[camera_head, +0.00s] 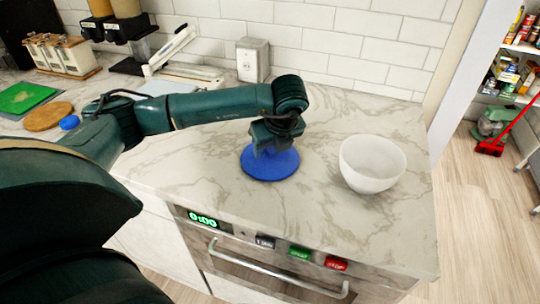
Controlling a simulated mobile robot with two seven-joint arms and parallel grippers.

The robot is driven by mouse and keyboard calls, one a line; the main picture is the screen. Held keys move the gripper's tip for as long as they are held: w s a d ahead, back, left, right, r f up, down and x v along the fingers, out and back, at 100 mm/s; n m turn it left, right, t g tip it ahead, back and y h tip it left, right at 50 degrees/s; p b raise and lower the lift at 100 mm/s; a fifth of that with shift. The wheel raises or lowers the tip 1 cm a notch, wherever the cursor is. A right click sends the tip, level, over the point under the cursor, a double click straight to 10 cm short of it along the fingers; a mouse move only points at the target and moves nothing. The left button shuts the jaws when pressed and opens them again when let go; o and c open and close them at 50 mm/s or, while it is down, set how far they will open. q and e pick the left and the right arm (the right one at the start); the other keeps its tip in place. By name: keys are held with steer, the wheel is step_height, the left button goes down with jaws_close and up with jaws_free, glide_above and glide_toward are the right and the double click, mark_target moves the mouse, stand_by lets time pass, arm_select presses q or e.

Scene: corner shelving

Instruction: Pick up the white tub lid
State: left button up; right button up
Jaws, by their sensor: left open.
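A flat, round blue disc (284,168) lies on the marble counter near its front edge; it looks like a lid. A white round tub or bowl (372,163) stands open to its right, with nothing on top. No white lid shows apart from these. My left gripper (270,148) points down over the back left part of the blue disc and hides some of it. It is open, and I cannot tell whether its fingers touch the disc. My right gripper is not in view.
The marble counter (210,165) is clear around the disc. A grey-white box (252,60) stands by the tiled wall. A round wooden board (48,116) and a green board (24,97) lie at the far left. An oven front (265,265) is below the counter edge.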

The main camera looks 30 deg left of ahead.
arm_select(q)
steer(key=shift+c, duration=0.3)
steer(key=c, duration=1)
